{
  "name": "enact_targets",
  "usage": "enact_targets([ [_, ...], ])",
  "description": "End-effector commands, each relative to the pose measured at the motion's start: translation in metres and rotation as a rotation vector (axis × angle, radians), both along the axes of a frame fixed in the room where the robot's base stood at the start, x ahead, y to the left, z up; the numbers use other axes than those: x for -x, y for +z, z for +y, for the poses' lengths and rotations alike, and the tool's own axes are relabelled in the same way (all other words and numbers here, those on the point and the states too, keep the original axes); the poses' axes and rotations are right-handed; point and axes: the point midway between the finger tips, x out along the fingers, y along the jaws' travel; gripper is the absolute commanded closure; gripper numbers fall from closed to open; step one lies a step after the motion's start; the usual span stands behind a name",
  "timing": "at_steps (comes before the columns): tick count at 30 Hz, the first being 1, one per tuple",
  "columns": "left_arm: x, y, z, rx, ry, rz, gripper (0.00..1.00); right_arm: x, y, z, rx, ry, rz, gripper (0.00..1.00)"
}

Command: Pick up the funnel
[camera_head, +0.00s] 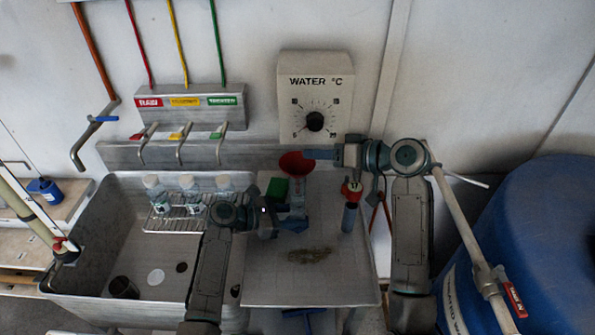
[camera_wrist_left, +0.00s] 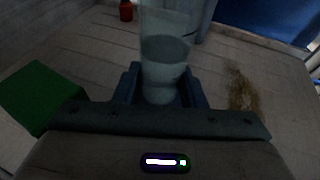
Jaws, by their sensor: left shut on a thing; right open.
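The red funnel (camera_head: 296,163) is at the middle of the head view, mouth up, above a clear bottle (camera_head: 297,192). I cannot tell whether its stem sits in the bottle neck. My left gripper (camera_head: 294,224) is shut on the bottle; the left wrist view shows the bottle (camera_wrist_left: 165,55), with cloudy liquid in it, between the blue fingers (camera_wrist_left: 163,92). My right gripper (camera_head: 318,154) comes in from the right and is open, its blue fingertips at the funnel's upper right rim. I cannot tell whether they touch it. The funnel does not show in the left wrist view.
A green block (camera_head: 277,189) is just left of the bottle. A dark upright tube with a red top (camera_head: 350,208) stands to the right. A brown stain (camera_head: 310,255) marks the steel counter (camera_head: 345,275). A sink (camera_head: 95,235) with a bottle rack (camera_head: 175,222) lies left.

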Motion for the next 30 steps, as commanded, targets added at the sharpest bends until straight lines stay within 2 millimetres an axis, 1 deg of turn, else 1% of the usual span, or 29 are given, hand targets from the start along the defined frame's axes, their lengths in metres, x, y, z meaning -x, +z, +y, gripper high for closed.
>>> enact_targets([
  [6,0.000,0.000,0.000,0.000,0.000,0.000,0.76,-0.012,-0.014,0.026,-0.004,0.002,0.004,0.59],
  [9,0.000,0.000,0.000,0.000,0.000,0.000,0.76,-0.018,-0.018,0.036,-0.003,0.001,0.001,0.59],
  [12,0.000,0.000,0.000,0.000,0.000,0.000,0.76,-0.020,-0.020,0.040,-0.001,-0.001,0.002,0.59],
  [18,0.000,0.000,0.000,0.000,0.000,0.001,0.76,-0.020,-0.020,0.040,0.000,-0.001,0.001,0.59],
  [19,0.000,0.000,0.000,0.000,0.000,0.001,0.76,-0.020,-0.020,0.040,0.000,-0.001,0.001,0.61],
  [23,0.000,0.000,0.000,0.000,0.000,0.001,0.76,-0.020,-0.020,0.040,0.000,0.000,0.001,0.87],
  [24,0.000,0.000,0.000,0.000,0.000,0.001,0.76,-0.020,-0.020,0.040,0.000,0.000,0.001,0.95],
  [25,0.000,0.000,0.000,0.000,0.000,0.000,0.76,-0.020,-0.020,0.040,0.000,0.000,0.001,1.00],
  [30,0.000,0.000,0.000,0.000,0.000,0.000,0.76,-0.020,-0.020,0.040,0.000,0.000,0.001,1.00],
])
